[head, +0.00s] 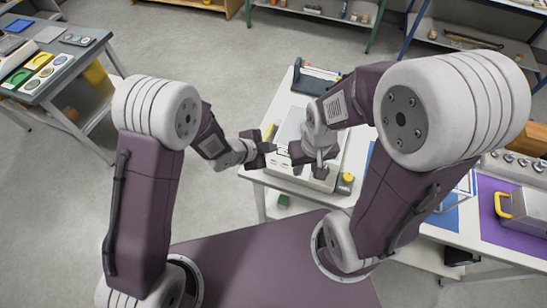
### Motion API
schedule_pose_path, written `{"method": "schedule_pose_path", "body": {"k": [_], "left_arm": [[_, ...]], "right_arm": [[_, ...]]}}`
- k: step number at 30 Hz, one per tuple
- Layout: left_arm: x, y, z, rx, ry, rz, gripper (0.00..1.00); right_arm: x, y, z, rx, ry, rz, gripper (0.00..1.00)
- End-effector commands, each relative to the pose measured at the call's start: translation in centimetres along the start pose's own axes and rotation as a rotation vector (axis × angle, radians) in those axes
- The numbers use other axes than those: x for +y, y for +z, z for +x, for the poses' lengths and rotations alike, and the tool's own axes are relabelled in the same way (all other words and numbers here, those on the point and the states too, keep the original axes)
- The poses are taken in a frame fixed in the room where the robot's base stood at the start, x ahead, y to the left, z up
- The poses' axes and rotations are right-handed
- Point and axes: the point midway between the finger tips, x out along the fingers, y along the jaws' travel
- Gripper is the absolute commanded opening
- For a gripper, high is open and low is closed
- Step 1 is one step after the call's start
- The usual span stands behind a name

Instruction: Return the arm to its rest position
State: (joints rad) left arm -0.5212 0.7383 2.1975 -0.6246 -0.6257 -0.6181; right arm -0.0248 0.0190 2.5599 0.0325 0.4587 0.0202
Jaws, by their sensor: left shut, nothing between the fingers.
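My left arm (148,200) rises at the left and its forearm reaches toward the white table. My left gripper (272,149) is shut and empty, at the table's left edge beside a white device (292,122). My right arm (415,195) bends over the table from the right. My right gripper (317,168) points down over the front of the white device and hides part of it. Its fingers are too small and overlapped to tell whether they are open or shut.
The white table (262,178) stands in front of me. A small yellow object (346,179) sits near its front edge. A purple mat (496,232) with a yellow-handled grey case (522,215) lies at the right. Another table (58,82) with coloured items stands at the far left. Floor between is clear.

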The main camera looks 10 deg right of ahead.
Motion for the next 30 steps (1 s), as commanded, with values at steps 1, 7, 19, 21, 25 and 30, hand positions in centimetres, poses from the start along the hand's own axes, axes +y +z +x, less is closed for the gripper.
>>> {"method": "schedule_pose_path", "body": {"k": [1, 7, 19, 21, 25, 30], "left_arm": [[0.1, 0.1, 0.1, 0.000, 0.001, 0.000, 0.00], [0.1, 0.1, 0.1, 0.000, 0.000, 0.000, 0.00], [0.1, 0.1, 0.1, 0.000, 0.000, 0.000, 0.00], [0.1, 0.1, 0.1, -0.001, 0.000, 0.000, 0.00], [-2.4, 1.2, -1.1, -0.014, -0.053, -0.024, 0.00], [-11.8, 5.9, -10.2, -0.122, -0.304, -0.161, 0.00]], "right_arm": [[0.0, 0.0, 0.1, 0.000, 0.000, 0.000, 0.36], [0.0, 0.0, 0.1, 0.000, 0.000, 0.000, 0.36], [0.0, 0.0, 0.1, 0.000, 0.000, 0.000, 0.36], [0.0, 0.0, 0.1, 0.000, 0.000, 0.000, 0.36], [0.0, 0.0, 0.1, 0.000, 0.000, 0.000, 0.36], [0.0, 0.0, 0.1, 0.000, 0.000, 0.000, 0.36]]}}
